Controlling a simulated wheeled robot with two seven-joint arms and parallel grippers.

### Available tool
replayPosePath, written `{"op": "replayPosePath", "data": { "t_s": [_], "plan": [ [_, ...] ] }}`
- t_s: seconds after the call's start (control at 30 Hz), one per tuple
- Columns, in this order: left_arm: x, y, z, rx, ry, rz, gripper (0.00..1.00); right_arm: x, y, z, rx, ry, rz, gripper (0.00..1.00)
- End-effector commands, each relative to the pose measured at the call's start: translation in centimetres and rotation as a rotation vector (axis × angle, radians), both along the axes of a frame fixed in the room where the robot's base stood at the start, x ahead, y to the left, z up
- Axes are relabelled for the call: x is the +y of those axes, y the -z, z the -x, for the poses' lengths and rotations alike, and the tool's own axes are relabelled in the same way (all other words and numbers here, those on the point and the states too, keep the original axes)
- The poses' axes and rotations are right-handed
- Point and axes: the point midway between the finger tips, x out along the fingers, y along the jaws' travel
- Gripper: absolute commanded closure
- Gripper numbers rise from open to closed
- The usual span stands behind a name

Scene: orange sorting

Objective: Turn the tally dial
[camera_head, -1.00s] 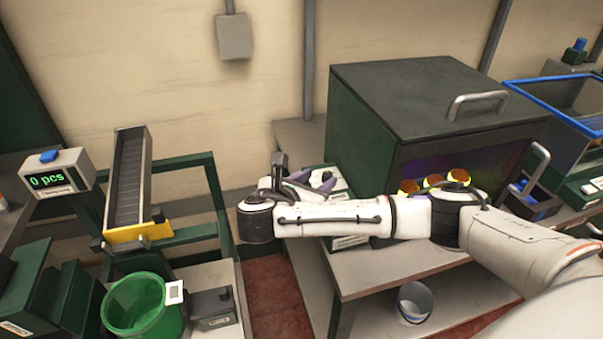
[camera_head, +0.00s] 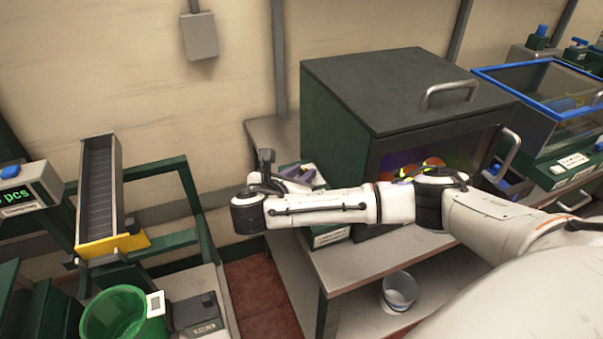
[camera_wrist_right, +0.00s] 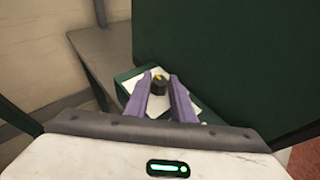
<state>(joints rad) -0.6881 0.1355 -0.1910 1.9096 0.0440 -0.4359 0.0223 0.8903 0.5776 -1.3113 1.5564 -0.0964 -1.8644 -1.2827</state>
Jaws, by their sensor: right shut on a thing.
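The tally dial (camera_wrist_right: 159,87) is a small dark knob with a yellow mark. It stands on the white face of a green box (camera_wrist_right: 126,92) in the right wrist view. My right gripper (camera_wrist_right: 160,78) has its two purple fingers on either side of the dial and is shut on it. In the head view my right gripper (camera_head: 300,174) is over the box beside the dark green cabinet, and my wrist hides much of the box. I cannot make out the dial there. My left gripper is not in view.
The dark cabinet (camera_head: 400,90) with oranges (camera_head: 432,163) inside stands close to my right arm. A grey bucket (camera_head: 398,291) is below the bench. A chute (camera_head: 100,190), a green bin (camera_head: 125,318) and a counter display (camera_head: 20,190) are at the left.

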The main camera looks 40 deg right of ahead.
Motion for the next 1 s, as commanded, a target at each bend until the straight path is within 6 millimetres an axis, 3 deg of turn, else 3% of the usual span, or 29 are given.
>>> {"op": "replayPosePath", "data": {
  "t_s": [0.27,0.8,1.0],
  "plan": [
    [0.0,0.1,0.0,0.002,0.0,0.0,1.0,0.1,0.0,-0.2,-0.001,0.074,0.0,1.0],
    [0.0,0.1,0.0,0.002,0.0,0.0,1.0,0.3,-0.1,-1.0,-0.003,0.484,-0.002,1.0],
    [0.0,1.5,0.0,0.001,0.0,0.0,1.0,0.3,0.2,-1.4,-0.007,0.61,-0.002,1.0]
  ]
}}
